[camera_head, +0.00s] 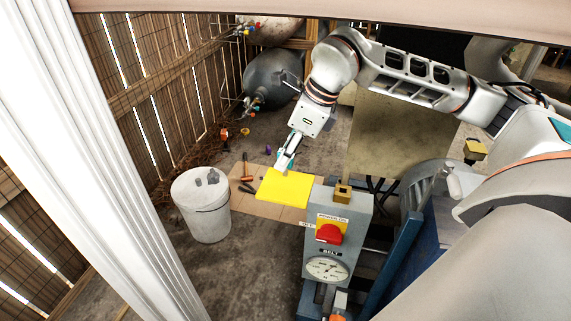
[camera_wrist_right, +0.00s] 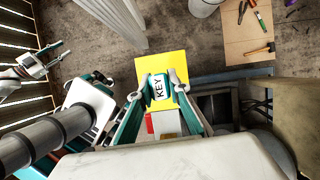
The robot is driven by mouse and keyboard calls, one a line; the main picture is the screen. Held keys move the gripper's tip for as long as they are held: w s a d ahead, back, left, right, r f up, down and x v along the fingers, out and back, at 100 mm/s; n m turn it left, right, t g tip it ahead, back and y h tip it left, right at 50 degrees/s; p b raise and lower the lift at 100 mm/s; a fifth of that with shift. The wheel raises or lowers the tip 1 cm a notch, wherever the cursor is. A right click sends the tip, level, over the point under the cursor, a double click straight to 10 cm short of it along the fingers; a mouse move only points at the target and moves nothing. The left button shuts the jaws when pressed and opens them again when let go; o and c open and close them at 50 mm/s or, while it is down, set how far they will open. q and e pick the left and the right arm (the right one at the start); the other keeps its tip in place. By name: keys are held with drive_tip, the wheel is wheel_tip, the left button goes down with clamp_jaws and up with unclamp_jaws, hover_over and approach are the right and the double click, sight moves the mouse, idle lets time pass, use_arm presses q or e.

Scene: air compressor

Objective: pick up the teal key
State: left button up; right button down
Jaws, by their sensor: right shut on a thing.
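My right gripper (camera_head: 285,162) is above a yellow panel in the head view. In the right wrist view, my right gripper (camera_wrist_right: 160,80) is shut on the key (camera_wrist_right: 158,88), which shows a white face reading "KEY" between the two fingers. The fingers hide the rest of the key, and little of its teal shows. The yellow panel (camera_head: 284,189) lies behind the key in the wrist view (camera_wrist_right: 150,65). My left gripper (camera_wrist_right: 58,55) shows at the left of the wrist view with its fingers apart and empty; it is outside the head view.
A grey machine box with a red power switch (camera_head: 329,233) and a gauge (camera_head: 327,268) stands in front of the panel. A white bucket (camera_head: 206,222) stands left. Tools lie on a brown board (camera_head: 240,204). A white corrugated post (camera_head: 95,150) crosses the left side.

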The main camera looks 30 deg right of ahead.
wheel_tip(320, 180, up, 17)
drive_tip(key=p, duration=0.1)
idle(0.3)
drive_tip(key=s+d+p, duration=0.2)
drive_tip(key=s+d, duration=0.6)
drive_tip(key=s, duration=0.3)
drive_tip(key=shift+d, duration=0.25)
idle(1.0)
idle(0.5)
drive_tip(key=shift+f, duration=0.2)
